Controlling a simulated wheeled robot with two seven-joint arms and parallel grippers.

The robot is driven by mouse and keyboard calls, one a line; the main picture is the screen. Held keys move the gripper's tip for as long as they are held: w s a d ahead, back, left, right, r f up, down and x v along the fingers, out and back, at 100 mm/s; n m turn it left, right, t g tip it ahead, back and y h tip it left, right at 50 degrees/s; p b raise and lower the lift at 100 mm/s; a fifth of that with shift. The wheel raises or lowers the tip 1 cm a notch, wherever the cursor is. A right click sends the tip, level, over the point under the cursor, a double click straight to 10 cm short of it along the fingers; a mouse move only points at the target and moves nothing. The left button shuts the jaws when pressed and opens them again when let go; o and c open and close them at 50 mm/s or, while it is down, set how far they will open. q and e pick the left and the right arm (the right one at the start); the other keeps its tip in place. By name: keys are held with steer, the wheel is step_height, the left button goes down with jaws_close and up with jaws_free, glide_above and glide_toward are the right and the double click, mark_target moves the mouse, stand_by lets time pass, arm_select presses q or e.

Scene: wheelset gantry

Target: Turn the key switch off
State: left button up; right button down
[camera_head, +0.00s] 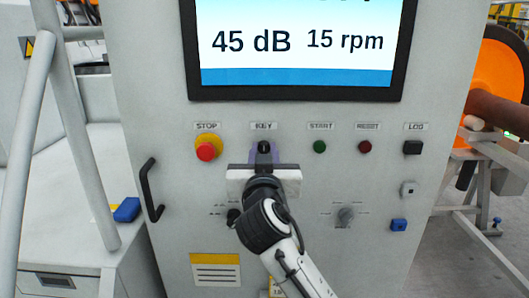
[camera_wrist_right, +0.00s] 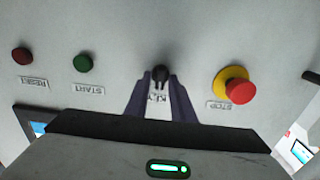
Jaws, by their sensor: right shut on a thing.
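The key switch (camera_head: 264,146) is a small black knob under the KEY label on the grey panel, between the red STOP button and the green START button. My right gripper (camera_head: 264,156) is at it, with its arm coming up from below and covering part of the panel. In the right wrist view, the dark key switch (camera_wrist_right: 160,74) sits between the tips of the two purple fingers (camera_wrist_right: 160,88), which are shut on it. The key's exact turn angle is hard to make out. My left gripper is not in view.
The red STOP button (camera_head: 207,149) on its yellow ring is close on the left. The green START (camera_head: 319,146) and red RESET (camera_head: 364,146) buttons are on the right. A screen (camera_head: 295,45) is above. A black handle (camera_head: 150,190) sticks out at the panel's left edge.

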steer(key=n+p, duration=0.1)
steer(key=n, duration=0.2)
steer(key=shift+a+n+p, duration=0.1)
steer(key=shift+n+p, duration=0.5)
steer(key=shift+n, duration=0.8)
steer(key=c, duration=1.8)
jaws_free()
